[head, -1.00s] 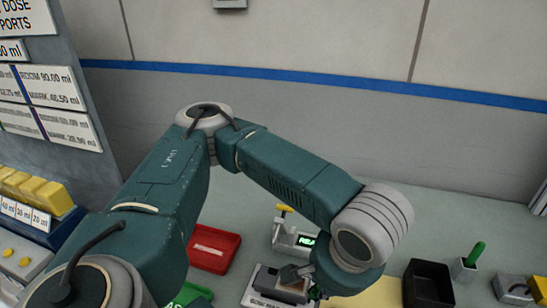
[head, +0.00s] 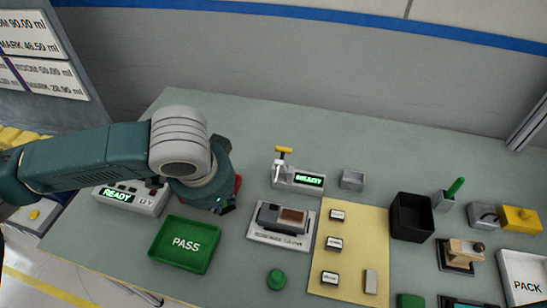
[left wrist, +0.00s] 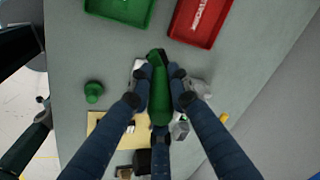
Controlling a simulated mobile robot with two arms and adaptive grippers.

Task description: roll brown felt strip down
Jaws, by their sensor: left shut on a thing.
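The dashboard module (head: 268,216) is a dark block on a grey fixture (head: 280,238) in the middle of the bench. A brown felt strip (head: 292,217) lies on its top right part; I cannot tell how firmly it is pressed. My left gripper (head: 225,208) is over the bench left of the module, apart from it, above the PASS tray's right back corner. In the left wrist view it is shut on a long green handle-like tool (left wrist: 158,88). The tool's working end is unclear, and the head view hides it.
A green PASS tray (head: 183,244), a green button (head: 276,279) and a yellow mat (head: 347,258) with small labelled parts surround the fixture. A READY device (head: 297,180) stands behind. A black bin (head: 411,217) and a green-handled tool in a holder (head: 456,186) are right.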

